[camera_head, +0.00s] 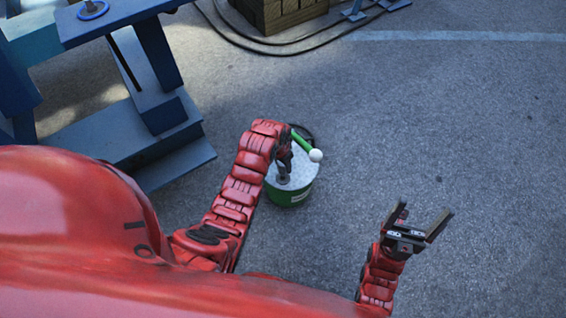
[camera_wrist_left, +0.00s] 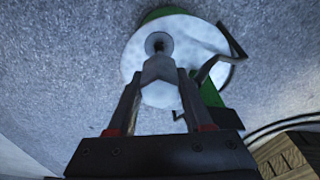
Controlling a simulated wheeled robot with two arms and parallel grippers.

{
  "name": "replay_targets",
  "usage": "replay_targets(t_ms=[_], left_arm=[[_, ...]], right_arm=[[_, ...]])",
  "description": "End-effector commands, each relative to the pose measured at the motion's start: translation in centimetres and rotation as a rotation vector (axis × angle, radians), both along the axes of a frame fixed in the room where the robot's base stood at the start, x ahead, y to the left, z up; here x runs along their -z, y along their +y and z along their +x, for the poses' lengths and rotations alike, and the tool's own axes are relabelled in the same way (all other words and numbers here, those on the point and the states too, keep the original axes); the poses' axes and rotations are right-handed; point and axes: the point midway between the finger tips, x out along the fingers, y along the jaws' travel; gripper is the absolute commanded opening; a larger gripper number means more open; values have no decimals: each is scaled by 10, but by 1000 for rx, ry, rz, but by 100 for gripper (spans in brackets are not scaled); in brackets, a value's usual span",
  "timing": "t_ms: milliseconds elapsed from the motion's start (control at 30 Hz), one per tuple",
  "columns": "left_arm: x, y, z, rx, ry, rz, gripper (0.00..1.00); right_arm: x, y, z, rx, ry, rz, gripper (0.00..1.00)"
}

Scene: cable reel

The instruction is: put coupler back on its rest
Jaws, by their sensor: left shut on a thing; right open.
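My left gripper (camera_head: 283,162) is shut on a small grey metal piece (camera_head: 284,179), which looks like the coupler. It hangs above the pale grey top of a green drum (camera_head: 291,199). In the left wrist view the fingers (camera_wrist_left: 159,82) close on the coupler (camera_wrist_left: 158,67), whose round end (camera_wrist_left: 159,43) lies over the pale disc (camera_wrist_left: 195,38). I cannot tell whether it touches the disc. A green lever with a white ball (camera_head: 315,155) rises beside the gripper. My right gripper (camera_head: 421,226) is open and empty over bare ground. I cannot clearly make out the coupler's rest.
A blue steel frame (camera_head: 170,155) with a blue ring (camera_head: 93,9) on top stands at left. A wooden crate (camera_head: 282,12) and dark cables (camera_head: 262,48) lie at the back. A dark bent rod (camera_wrist_left: 225,58) is by the disc. The asphalt at right is clear.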

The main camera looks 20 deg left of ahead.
Motion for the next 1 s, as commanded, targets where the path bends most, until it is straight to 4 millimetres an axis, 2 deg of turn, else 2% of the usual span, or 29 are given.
replay_targets(t_ms=[33,200,600,1000], left_arm=[[8,0,0,0,0,0,0],[23,0,0,1,0,0,0],[54,-1,0,1,0,-1,0],[58,0,1,1,-4,-1,0]], right_arm=[[7,0,0,0,0,0,86],[19,0,0,0,0,0,86],[25,0,0,0,0,0,86],[26,0,0,0,0,0,86]])
